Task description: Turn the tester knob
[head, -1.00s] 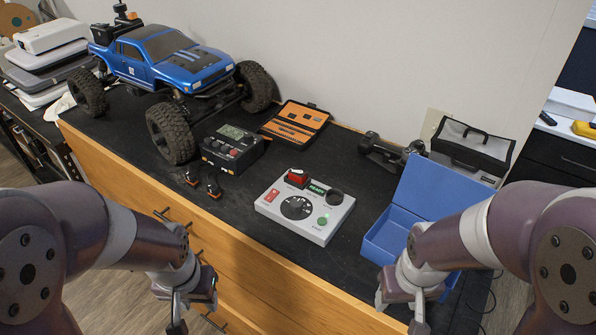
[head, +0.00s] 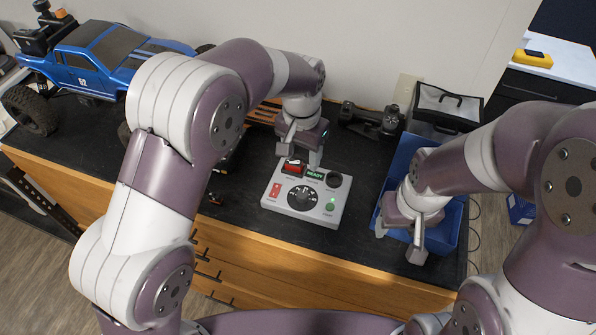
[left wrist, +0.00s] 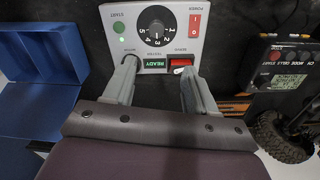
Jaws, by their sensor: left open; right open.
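The tester (head: 272,205) is a light grey box on the black bench top. Its large black numbered dial (head: 302,198) faces up, and a small black knob (head: 333,179) sits at its back right corner. The dial also shows in the left wrist view (left wrist: 156,27), uncovered. My left gripper (head: 301,157) is open and empty at the tester's back edge, fingers pointing down. My right gripper (head: 399,241) is open and empty at the blue box.
A red flip cover (head: 293,167) stands up beside the left gripper's fingers, and a red power switch (head: 275,190) is on the tester. The open blue box (head: 448,236) lies right of the tester. A blue truck (head: 110,62) stands at left. Bench space between tester and box is clear.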

